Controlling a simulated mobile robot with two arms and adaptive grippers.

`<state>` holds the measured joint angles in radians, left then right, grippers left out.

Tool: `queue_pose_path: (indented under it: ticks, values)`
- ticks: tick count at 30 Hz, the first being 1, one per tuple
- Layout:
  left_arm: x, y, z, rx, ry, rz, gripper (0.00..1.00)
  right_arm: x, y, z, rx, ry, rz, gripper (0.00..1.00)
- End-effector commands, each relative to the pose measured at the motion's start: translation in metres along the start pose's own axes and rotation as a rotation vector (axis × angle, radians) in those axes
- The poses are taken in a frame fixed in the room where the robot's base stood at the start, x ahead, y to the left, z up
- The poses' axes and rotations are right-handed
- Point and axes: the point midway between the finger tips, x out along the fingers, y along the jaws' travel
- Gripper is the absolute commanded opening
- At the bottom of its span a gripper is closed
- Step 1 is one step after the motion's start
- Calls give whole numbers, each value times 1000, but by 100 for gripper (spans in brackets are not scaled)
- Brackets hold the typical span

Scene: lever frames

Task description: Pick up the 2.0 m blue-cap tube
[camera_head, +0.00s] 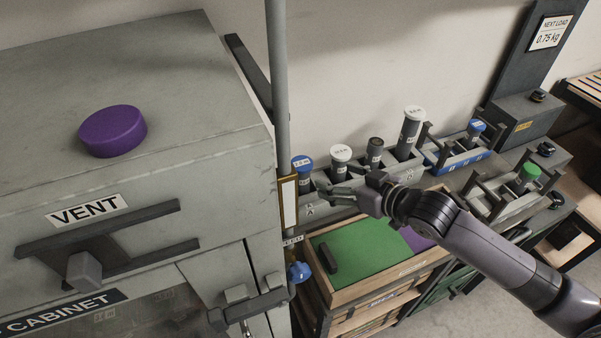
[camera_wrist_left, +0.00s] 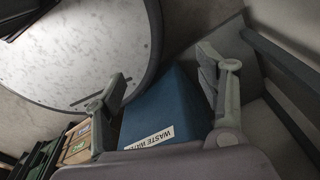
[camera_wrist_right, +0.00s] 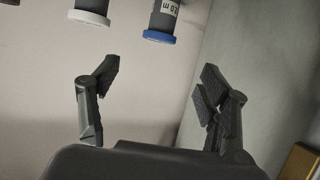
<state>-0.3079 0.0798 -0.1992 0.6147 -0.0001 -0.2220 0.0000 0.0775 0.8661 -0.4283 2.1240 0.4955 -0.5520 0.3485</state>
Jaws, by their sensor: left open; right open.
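The blue-cap tube (camera_head: 304,172) stands upright in the left end of the grey rack, beside the cabinet. In the right wrist view, a blue-capped tube (camera_wrist_right: 163,18) with a label reading 2.0 m shows at the top edge, partly cut off. My right gripper (camera_head: 338,182) is open and empty, just right of that tube in the head view. Its open fingers also show in the right wrist view (camera_wrist_right: 160,85), with the tube beyond them, not between them. My left gripper (camera_wrist_left: 160,82) is open and empty, seen only in the left wrist view.
White-capped tubes (camera_head: 341,155) and a dark one (camera_head: 375,151) stand close by in the grey rack. Another blue-capped tube (camera_head: 475,130) stands in a blue-fronted rack further right. The cabinet (camera_head: 150,200) crowds the left side. A blue waste water bin (camera_wrist_left: 165,105) is below my left gripper.

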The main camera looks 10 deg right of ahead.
Motion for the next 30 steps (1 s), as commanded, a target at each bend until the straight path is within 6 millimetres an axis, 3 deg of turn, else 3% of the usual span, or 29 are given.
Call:
queue_pose_path:
  ticks: [4,9,16,20,30]
  values:
    - [-12,15,13,2,-19,18,65,33,0,-4,2,2,0,70]
    - [-18,6,-1,4,-1,8,65,66,-1,-3,0,0,0,70]
    - [-21,-5,-26,0,38,-6,65,85,0,-1,-3,0,1,70]
    - [-25,-5,-23,-1,32,-6,65,92,0,-1,-1,-1,0,70]
    - [-38,-3,-8,-1,8,-2,65,132,1,1,-1,-1,0,70]
